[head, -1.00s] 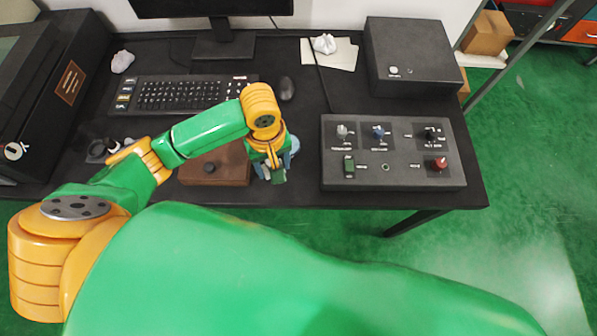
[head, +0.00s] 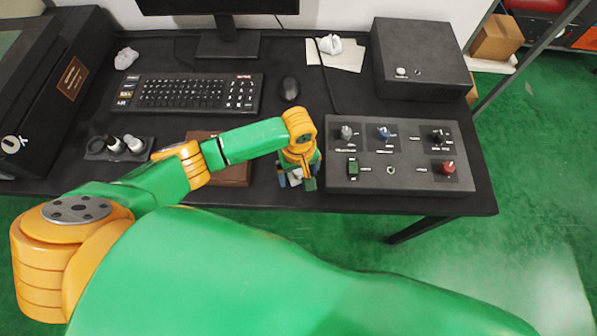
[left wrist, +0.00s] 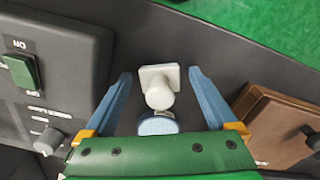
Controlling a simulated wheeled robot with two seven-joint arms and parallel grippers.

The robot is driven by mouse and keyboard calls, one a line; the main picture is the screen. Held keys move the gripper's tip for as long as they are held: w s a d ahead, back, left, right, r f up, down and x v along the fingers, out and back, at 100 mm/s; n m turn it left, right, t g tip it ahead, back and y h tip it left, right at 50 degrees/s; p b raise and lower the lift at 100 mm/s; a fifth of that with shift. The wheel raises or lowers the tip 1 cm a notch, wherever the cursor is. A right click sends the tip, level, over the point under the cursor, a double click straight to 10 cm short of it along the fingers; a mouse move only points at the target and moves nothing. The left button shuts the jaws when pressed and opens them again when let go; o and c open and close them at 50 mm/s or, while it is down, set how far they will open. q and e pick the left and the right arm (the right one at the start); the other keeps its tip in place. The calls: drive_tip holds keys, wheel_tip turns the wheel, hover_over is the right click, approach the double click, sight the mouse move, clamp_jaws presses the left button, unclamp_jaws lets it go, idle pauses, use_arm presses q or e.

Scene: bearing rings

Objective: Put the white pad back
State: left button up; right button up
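The white pad (left wrist: 158,86) has a square plate and a round knob. In the left wrist view it lies on the dark desktop between the fingers of my left gripper (left wrist: 159,74). The fingers are spread, with gaps on both sides of it. A blue-grey rounded piece (left wrist: 157,123) shows between the pad and the palm; I cannot tell whether it is separate. In the head view my left gripper (head: 297,182) is low near the desk's front edge, left of the control panel, and hides most of the pad. My right gripper is not in view.
The control panel (head: 343,205) with knobs and a green switch is close right of the gripper. A brown wooden box (head: 238,174) is left of it, partly behind my arm. A dark holder (head: 146,154) with white knobbed pieces stands further left. Keyboard and mouse (head: 289,88) lie behind.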

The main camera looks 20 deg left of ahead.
sight(298, 171)
use_arm(q)
drive_tip(key=shift+r, duration=0.1)
wheel_tip(298, 171, up, 12)
drive_tip(key=p, duration=0.2)
idle(0.5)
